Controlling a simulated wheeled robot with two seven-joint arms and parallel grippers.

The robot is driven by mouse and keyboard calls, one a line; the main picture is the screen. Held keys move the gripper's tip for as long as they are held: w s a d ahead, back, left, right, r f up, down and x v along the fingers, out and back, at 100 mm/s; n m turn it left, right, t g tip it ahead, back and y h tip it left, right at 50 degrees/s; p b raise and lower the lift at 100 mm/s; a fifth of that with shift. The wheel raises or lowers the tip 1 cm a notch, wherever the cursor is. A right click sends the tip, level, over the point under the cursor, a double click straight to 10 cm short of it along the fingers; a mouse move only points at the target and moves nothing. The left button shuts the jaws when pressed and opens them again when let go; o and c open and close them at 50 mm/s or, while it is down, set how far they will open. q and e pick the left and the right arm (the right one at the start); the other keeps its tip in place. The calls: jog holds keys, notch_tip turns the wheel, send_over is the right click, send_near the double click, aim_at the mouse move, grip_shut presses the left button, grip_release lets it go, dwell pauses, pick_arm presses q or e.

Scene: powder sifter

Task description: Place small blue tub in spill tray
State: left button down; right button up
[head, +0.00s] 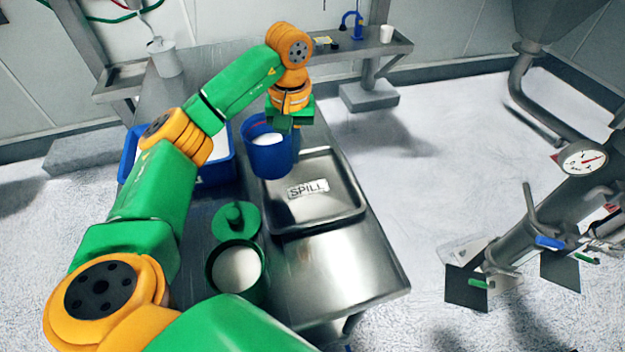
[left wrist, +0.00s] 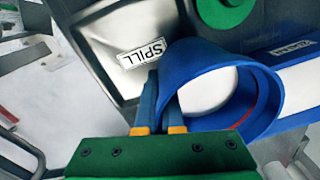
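The small blue tub (head: 268,158), with white powder inside, is at the far left corner of the spill tray (head: 352,215), overlapping its edge in the head view. I cannot tell whether it touches the tray or hangs just above it. My left gripper (head: 292,140) is at the tub's right side. In the left wrist view its fingers (left wrist: 160,85) are close together at the wall of the blue tub (left wrist: 262,85) and look shut on it. The metal spill tray (left wrist: 105,60) shows its SPILL label and an empty floor. My right gripper is out of view.
A blue bin (head: 215,170) stands left of the tub, partly behind my arm. A green container (head: 262,285) of white powder and a green lid (head: 237,220) are left of the tray. The bare steel table (head: 350,280) is clear in front of the tray.

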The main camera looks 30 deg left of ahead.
pick_arm(q)
jog(key=d+f, duration=0.1)
jog(key=w+d+f+p, duration=0.1)
jog(key=f, duration=0.1)
jog(key=d+f, duration=0.1)
jog(key=shift+w+d+f, duration=0.25)
jog(key=shift+w+f, duration=0.15)
jog(key=f, duration=0.1)
jog(key=f+p, duration=0.2)
jog(key=shift+d, duration=0.25)
jog(key=shift+w+f, duration=0.1)
jog(key=shift+f, duration=0.2)
jog(key=shift+a+f, duration=0.1)
jog(key=shift+f, duration=0.1)
jog(key=c, duration=1.1)
grip_release()
jog(key=shift+o, duration=0.3)
